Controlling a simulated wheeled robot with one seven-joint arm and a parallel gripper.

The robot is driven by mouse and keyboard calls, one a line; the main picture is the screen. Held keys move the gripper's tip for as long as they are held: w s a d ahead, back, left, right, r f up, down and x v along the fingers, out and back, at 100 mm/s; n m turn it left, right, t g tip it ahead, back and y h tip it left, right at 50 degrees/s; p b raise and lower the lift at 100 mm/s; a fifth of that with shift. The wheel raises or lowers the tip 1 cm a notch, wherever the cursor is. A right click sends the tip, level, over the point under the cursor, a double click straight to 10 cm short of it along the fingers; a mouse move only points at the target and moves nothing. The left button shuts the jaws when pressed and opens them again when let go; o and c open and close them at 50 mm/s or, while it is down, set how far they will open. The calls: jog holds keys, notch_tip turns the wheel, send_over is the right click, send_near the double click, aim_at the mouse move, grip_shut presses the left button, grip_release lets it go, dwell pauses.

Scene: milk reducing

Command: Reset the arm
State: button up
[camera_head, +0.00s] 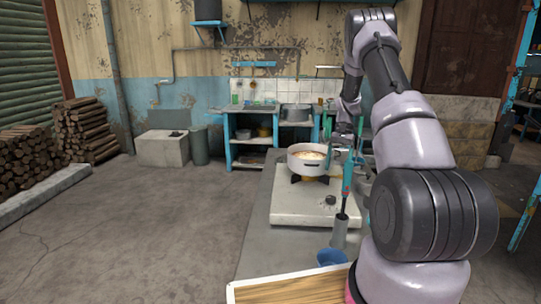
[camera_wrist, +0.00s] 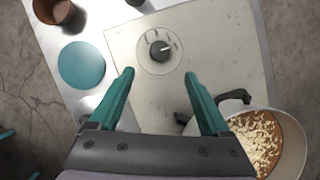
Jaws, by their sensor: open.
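My gripper (camera_wrist: 159,74) is open, its two teal fingers apart with nothing between them. In the wrist view it points down over the pale stove top (camera_wrist: 140,105), and the round control knob (camera_wrist: 160,48) shows just beyond the fingertips. In the head view my arm reaches forward along the right side and bends down over the counter near the stove (camera_head: 295,210). The gripper's fingers are hard to make out there. A white pot (camera_head: 307,158) with pale, crumbly-looking contents sits on the burner; it also shows at the wrist view's lower right (camera_wrist: 292,130).
A blue cup (camera_head: 331,257) stands near a wooden board (camera_head: 285,292). Blue shelving (camera_head: 240,140) stands behind. Firewood (camera_head: 85,130) is stacked at left. The floor between is clear.

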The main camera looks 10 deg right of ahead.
jog(key=s+a+r+n+t, duration=0.15)
jog(key=s+a+r, duration=0.3)
jog(key=r, duration=0.75)
jog(key=s+a+r+t, duration=0.3)
jog(key=s+a+r, duration=0.15)
jog(key=r, duration=0.75)
jog(key=s+a+r+n+t, duration=0.1)
jog(key=s+a+r+t, duration=0.2)
jog(key=s, duration=0.8)
jog(key=s+a+r+n+t, duration=0.1)
jog(key=s+a+r+t, duration=0.2)
jog(key=s, duration=0.8)
jog(key=a+r, duration=0.2)
jog(key=a, duration=0.1)
jog(key=shift+a+r+h, duration=0.15)
jog(key=shift+a+h, duration=0.15)
jog(key=shift+h, duration=0.1)
